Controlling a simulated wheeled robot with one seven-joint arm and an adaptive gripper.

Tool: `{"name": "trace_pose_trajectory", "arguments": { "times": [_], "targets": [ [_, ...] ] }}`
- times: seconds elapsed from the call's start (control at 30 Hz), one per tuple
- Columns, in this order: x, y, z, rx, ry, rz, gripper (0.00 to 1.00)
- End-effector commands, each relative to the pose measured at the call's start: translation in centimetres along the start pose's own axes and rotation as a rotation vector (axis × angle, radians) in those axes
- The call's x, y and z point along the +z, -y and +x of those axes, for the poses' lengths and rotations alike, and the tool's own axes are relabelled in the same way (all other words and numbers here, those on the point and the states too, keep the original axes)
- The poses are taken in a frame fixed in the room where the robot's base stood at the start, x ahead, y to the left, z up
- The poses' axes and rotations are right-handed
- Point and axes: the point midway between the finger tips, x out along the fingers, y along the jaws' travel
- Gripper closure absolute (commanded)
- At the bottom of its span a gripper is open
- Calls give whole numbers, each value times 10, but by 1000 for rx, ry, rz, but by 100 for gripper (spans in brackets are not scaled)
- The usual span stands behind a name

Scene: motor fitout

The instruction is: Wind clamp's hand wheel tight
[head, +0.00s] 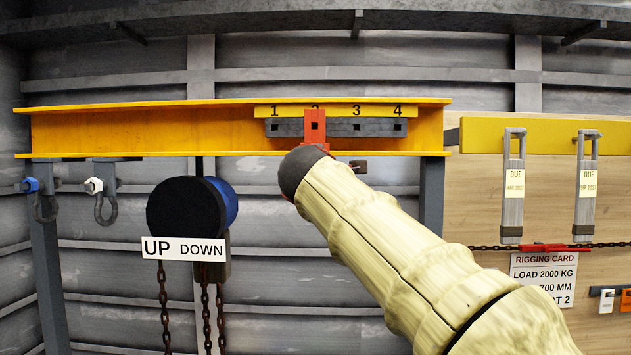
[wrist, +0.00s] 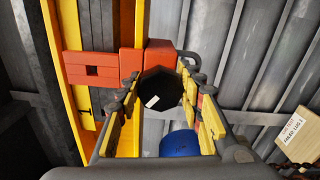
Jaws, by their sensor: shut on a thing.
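In the wrist view the clamp's red body (wrist: 92,70) shows at the beam's flange. Its black hand wheel (wrist: 161,90), many-sided with a white mark on its face, lies between my fingers. My gripper (wrist: 164,86) is shut on the hand wheel, one finger on each side. In the head view my wrist covers the wheel and fingers.
A blue and black hoist (head: 188,207) with hanging chains and an UP/DOWN sign hangs left of my arm. Shackles (head: 105,207) hang farther left. Slings (head: 515,190) and a rigging card (head: 543,275) are at right. The blue hoist part (wrist: 180,144) shows close below the fingers in the wrist view.

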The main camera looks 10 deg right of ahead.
Motion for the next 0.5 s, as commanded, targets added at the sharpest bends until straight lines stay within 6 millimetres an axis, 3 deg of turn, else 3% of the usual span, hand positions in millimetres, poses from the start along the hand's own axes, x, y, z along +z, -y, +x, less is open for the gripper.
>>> {"name": "trace_pose_trajectory", "arguments": {
  "times": [0.5],
  "targets": [
    [-1, 7, 1, -2, 1, 488, 88]
  ]
}}
